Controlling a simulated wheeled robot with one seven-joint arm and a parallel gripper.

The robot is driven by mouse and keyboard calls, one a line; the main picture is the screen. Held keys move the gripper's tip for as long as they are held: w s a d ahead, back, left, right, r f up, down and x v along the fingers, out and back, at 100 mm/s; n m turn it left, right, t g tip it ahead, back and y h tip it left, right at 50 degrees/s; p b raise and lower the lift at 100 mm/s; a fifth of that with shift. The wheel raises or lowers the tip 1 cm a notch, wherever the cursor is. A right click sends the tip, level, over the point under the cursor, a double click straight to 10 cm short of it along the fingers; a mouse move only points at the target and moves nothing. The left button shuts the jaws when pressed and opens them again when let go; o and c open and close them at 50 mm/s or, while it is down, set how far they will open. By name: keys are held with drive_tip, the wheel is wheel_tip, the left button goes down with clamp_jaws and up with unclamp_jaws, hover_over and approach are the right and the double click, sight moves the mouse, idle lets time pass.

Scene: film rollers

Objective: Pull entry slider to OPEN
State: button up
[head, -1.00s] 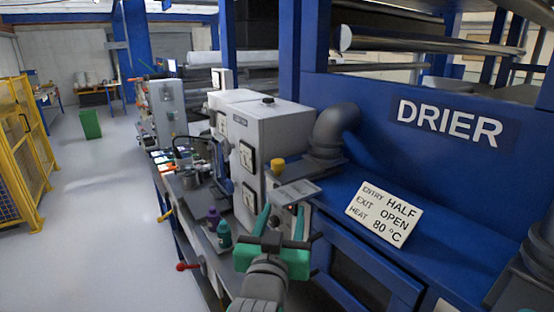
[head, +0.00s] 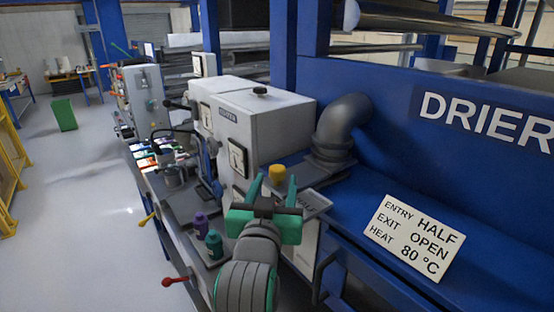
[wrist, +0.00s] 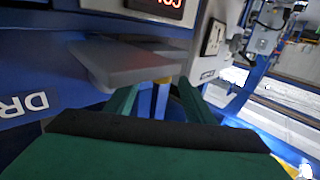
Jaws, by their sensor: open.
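A yellow knob (head: 277,171) stands beside the grey duct at the drier's near end; it looks like the entry slider's handle, though no label on it is readable. My gripper (head: 276,185) is open with green fingers, and in the head view its tips line up on either side of the knob. In the wrist view a bit of yellow (wrist: 163,80) shows just beyond and between my open fingertips (wrist: 157,92), partly hidden by a grey plate. I see no contact with it. A white card (head: 415,238) reads ENTRY HALF, EXIT OPEN, HEAT 80 °C.
A grey elbow duct (head: 343,128) rises right behind the knob. A grey cabinet with gauges (head: 250,125) stands to the left. The grey plate (wrist: 125,65) and a red digital display (wrist: 160,8) are close above my fingers. Purple and teal bottles (head: 213,242) stand left of my arm.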

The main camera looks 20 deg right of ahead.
sight(298, 170)
drive_tip(key=x, duration=0.9)
drive_tip(key=shift+w, duration=0.1)
clamp_jaws()
